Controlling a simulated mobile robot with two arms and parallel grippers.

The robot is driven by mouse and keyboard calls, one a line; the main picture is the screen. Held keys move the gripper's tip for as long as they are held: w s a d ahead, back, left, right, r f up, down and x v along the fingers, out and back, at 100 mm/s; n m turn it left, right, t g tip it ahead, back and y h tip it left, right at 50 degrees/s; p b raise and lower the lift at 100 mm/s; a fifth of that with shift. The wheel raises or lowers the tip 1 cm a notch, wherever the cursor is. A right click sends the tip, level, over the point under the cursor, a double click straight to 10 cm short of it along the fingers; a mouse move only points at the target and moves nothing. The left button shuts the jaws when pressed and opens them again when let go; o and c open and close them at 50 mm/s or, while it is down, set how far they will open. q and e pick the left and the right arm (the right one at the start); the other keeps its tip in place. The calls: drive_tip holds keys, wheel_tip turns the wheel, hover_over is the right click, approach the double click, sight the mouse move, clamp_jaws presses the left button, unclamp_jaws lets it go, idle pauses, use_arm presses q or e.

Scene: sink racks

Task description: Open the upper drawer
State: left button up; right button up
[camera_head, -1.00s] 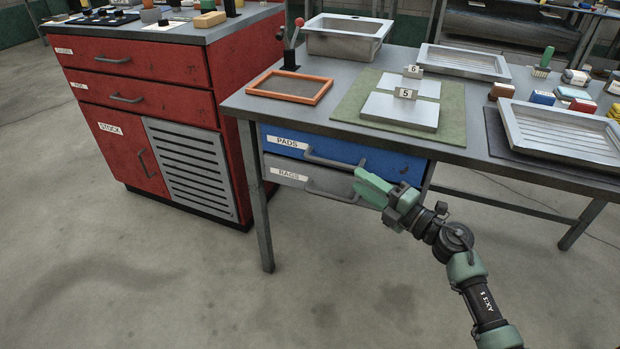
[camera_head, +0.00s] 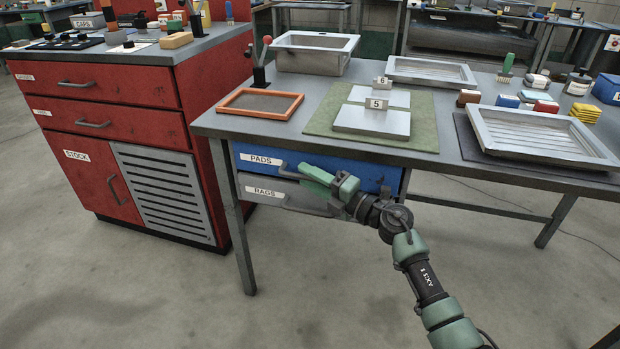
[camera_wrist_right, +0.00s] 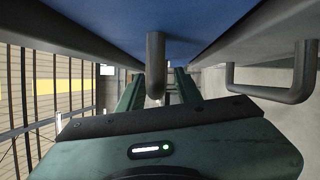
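The upper drawer (camera_head: 370,172) under the workbench has a blue front labelled PADS and looks shut. Its grey bar handle (camera_head: 282,169) shows at the left end; the rest is mostly hidden behind my right gripper (camera_head: 312,177). The handle also shows in the right wrist view (camera_wrist_right: 155,65), between my two green fingers, which stand apart on either side of it. I cannot tell whether they touch it. The right gripper is open. Below is a grey drawer (camera_head: 247,186) labelled RAGS, with its own handle (camera_wrist_right: 285,93). My left gripper is out of view.
A red cabinet (camera_head: 110,130) with drawers and a STOCK door stands to the left. The workbench top (camera_head: 225,123) holds an orange frame (camera_head: 262,103), a metal basin (camera_head: 315,62), a green mat (camera_head: 320,120) and trays (camera_head: 540,137). The floor in front is clear.

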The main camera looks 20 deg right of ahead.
clamp_jaws()
idle(1.3)
